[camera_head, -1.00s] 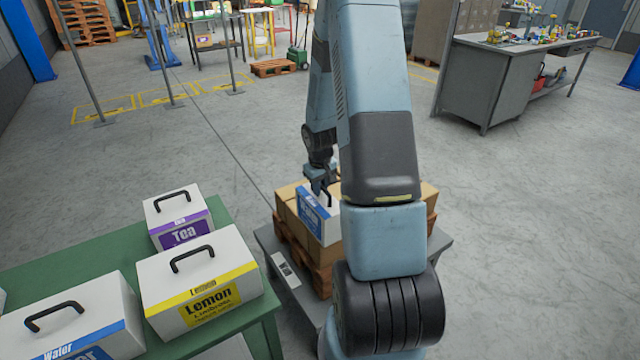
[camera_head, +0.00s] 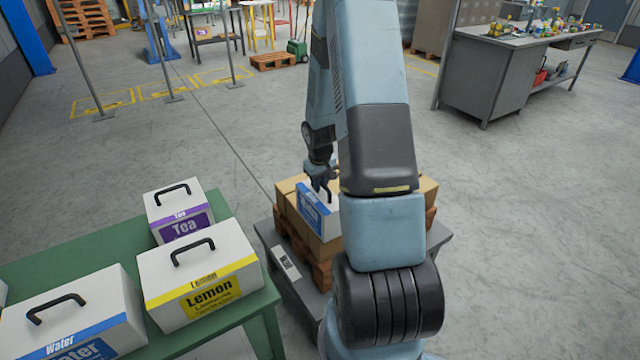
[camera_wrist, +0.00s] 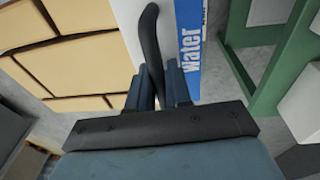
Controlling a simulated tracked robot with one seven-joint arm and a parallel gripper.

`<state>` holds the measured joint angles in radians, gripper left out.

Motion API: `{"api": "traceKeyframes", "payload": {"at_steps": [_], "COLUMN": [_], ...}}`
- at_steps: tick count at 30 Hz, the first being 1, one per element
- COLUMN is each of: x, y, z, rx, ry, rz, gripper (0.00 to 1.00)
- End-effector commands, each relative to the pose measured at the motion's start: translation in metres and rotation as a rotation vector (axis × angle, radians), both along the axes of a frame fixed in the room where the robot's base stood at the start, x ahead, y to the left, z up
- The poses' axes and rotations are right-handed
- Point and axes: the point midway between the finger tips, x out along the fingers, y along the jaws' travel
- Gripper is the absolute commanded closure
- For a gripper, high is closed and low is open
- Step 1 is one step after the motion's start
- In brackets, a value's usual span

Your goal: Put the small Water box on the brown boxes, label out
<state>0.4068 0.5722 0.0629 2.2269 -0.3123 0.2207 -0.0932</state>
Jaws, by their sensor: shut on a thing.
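The small Water box (camera_head: 312,222) is white with a blue label band and a black handle. It is over the front left part of the brown boxes (camera_head: 290,190), label facing front left, roughly upright. My gripper (camera_head: 322,184) is shut on its handle from above. In the wrist view, my gripper (camera_wrist: 160,88) has the handle between its fingers, and the box's blue Water label (camera_wrist: 190,45) is at the right. The brown boxes (camera_wrist: 70,65) lie lower, to the left. I cannot tell whether the box's underside touches them. My arm hides the right part of the stack.
The brown boxes stand on a wooden pallet (camera_head: 318,272) on a grey platform (camera_head: 268,238). A green table (camera_head: 225,225) at left holds Tea (camera_head: 180,212), Lemon (camera_head: 200,275) and larger Water (camera_head: 75,318) boxes. A grey workbench (camera_head: 490,90) is at back right. Floor between is clear.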

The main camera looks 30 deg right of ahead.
Motion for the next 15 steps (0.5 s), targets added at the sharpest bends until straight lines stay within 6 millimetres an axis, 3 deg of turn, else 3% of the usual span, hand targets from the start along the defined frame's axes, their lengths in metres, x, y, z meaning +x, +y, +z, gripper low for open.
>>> {"api": "traceKeyframes", "payload": {"at_steps": [6,7,15], "x": [0.0004,0.0005,0.0001], "y": [0.0000,-0.0001,-0.0002], "z": [-0.0031,-0.0028,-0.0030], "rx": [0.000,0.000,0.000], "ry": [-0.001,-0.001,0.000], "rz": [0.000,0.000,0.000], "gripper": [1.00,0.78,0.52]}}
